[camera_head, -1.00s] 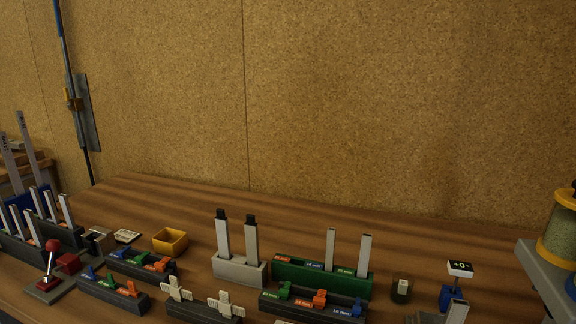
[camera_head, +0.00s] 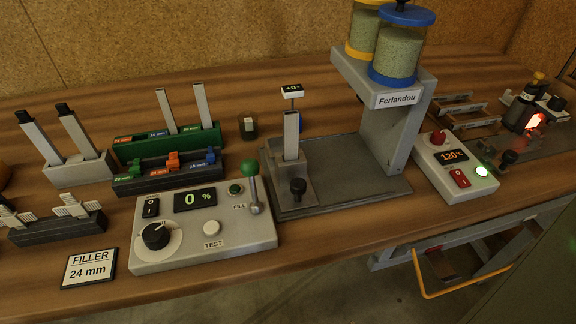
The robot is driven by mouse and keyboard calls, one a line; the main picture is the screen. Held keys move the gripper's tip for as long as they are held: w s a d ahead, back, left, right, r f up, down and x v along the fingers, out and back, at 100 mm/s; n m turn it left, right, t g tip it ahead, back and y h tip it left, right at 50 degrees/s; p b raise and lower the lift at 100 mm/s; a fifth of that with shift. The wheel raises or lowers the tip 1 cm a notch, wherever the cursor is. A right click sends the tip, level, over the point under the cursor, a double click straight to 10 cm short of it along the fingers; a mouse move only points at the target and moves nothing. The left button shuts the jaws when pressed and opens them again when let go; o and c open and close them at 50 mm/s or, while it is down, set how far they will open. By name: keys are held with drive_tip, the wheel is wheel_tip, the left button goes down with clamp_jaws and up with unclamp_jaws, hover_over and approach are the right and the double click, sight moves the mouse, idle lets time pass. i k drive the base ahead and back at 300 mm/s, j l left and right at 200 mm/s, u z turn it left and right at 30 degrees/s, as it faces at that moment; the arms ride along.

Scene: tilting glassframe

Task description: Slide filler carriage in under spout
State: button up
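The filler machine labelled Ferlandou (camera_head: 397,99) stands right of centre, with a yellow-rimmed and a blue-rimmed hopper (camera_head: 400,55) of pale granules on top. Its dark base plate (camera_head: 345,170) lies on the bench. The carriage (camera_head: 290,180) is a grey block with a black knob (camera_head: 298,187) at the front left of this plate. An upright light tube (camera_head: 291,135) stands in the carriage. The carriage is left of the hopper overhang, apart from it. The spout itself cannot be made out. My gripper is not in view.
A control box (camera_head: 205,228) showing 0 % with a green-knobbed lever (camera_head: 250,172) sits left of the carriage. A box reading 120 (camera_head: 453,165) is at right. Racks (camera_head: 168,140) stand behind left. A "FILLER 24 mm" card (camera_head: 89,268) lies at the front left.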

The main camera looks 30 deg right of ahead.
sight(293, 187)
drive_tip(key=k+j+z, duration=0.35)
drive_tip(key=j, duration=0.15)
drive_tip(key=k+j+z, duration=0.2)
drive_tip(key=j+z, duration=0.15)
drive_tip(key=j, duration=0.1)
